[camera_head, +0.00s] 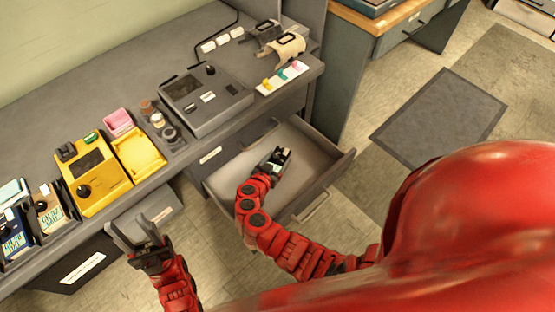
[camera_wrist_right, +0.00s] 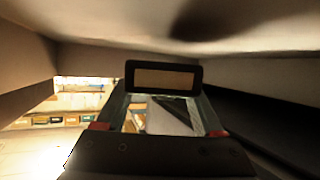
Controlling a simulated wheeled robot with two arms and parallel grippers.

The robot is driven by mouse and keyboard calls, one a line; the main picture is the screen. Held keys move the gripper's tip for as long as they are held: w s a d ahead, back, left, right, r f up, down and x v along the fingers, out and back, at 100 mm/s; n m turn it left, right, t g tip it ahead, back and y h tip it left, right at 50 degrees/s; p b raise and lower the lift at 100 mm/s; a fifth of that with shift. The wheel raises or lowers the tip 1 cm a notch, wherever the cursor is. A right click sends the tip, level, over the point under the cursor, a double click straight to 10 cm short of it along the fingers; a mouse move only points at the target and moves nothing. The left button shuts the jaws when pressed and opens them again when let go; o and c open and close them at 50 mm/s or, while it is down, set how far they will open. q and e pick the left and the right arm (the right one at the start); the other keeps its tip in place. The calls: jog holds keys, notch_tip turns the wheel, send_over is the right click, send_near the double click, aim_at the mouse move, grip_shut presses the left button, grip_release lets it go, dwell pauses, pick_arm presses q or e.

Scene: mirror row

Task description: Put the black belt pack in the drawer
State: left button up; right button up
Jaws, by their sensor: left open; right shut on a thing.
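The drawer (camera_head: 323,158) is pulled open beneath the desk, and its visible floor is bare. In the head view the pack is small and mostly hidden by the gripper. My left gripper (camera_head: 141,222) is open and empty, in front of the desk edge at lower left.
The desk (camera_head: 105,57) bears a grey device (camera_head: 205,97), a yellow device (camera_head: 85,175), a yellow tray (camera_head: 140,155), a pink box (camera_head: 118,121) and headset-like items (camera_head: 288,48). A wooden-topped cabinet (camera_head: 352,17) stands right of the drawer. A dark mat (camera_head: 440,118) lies on the floor.

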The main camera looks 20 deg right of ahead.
jog(key=shift+f+b, duration=0.55)
jog(key=shift+b, duration=0.65)
jog(key=o, duration=1.5)
jog(key=shift+o, duration=0.2)
jog(key=shift+r+p, duration=0.2)
jog(key=shift+p, duration=0.2)
jog(key=shift+r+p, duration=0.8)
jog(key=shift+p, duration=0.4)
jog(key=shift+s+a+f+b, duration=0.2)
jog(key=shift+s+a+b, duration=0.3)
jog(key=shift+a+b, duration=0.1)
jog(key=v, duration=0.6)
jog(key=shift+r+b, duration=0.1)
jog(key=shift+b, duration=0.25)
